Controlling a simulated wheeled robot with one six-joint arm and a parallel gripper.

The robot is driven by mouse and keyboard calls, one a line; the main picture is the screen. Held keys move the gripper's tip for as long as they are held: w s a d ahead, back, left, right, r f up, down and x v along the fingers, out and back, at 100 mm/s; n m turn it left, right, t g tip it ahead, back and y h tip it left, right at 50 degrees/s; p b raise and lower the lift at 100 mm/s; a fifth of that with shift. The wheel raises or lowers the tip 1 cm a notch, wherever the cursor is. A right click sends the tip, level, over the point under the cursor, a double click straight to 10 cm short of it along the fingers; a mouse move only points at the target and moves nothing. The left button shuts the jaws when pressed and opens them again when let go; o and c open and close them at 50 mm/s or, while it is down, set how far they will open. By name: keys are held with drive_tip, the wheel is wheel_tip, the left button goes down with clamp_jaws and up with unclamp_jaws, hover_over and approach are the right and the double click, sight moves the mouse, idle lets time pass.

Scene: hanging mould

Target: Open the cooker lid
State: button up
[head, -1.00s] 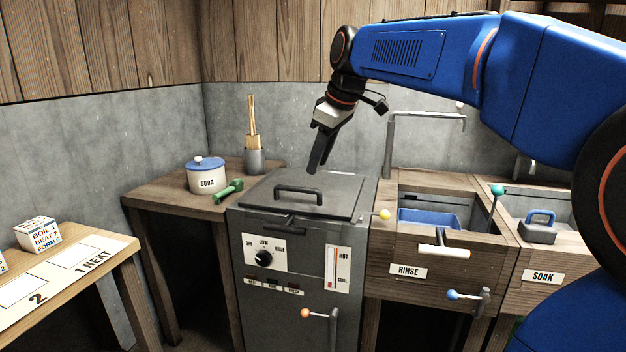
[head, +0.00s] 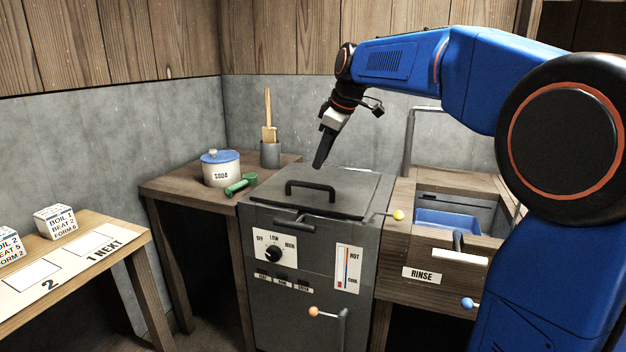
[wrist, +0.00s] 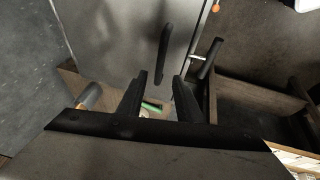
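The cooker (head: 310,270) is a grey metal box with a dial and a thermometer on its front. Its flat grey lid (head: 352,196) lies shut on top, with a black bar handle (head: 311,187) standing on it. My gripper (head: 319,165) points down above the lid, behind the handle in the head view, and appears clear of it. In the wrist view my gripper (wrist: 160,95) shows two dark fingers apart with nothing between them. The lid (wrist: 120,35) and the handle (wrist: 164,52) lie beyond the fingertips there.
Left of the cooker, a wooden counter holds a soda crock (head: 221,172), a green tool (head: 240,185) and a pot with wooden tools (head: 270,153). A yellow-knobbed lever (head: 398,214) sticks out at the cooker's right. The rinse basin (head: 450,222) stands to the right.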

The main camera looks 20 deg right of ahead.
sight(310, 184)
drive_tip(key=x, duration=0.9)
clamp_jaws()
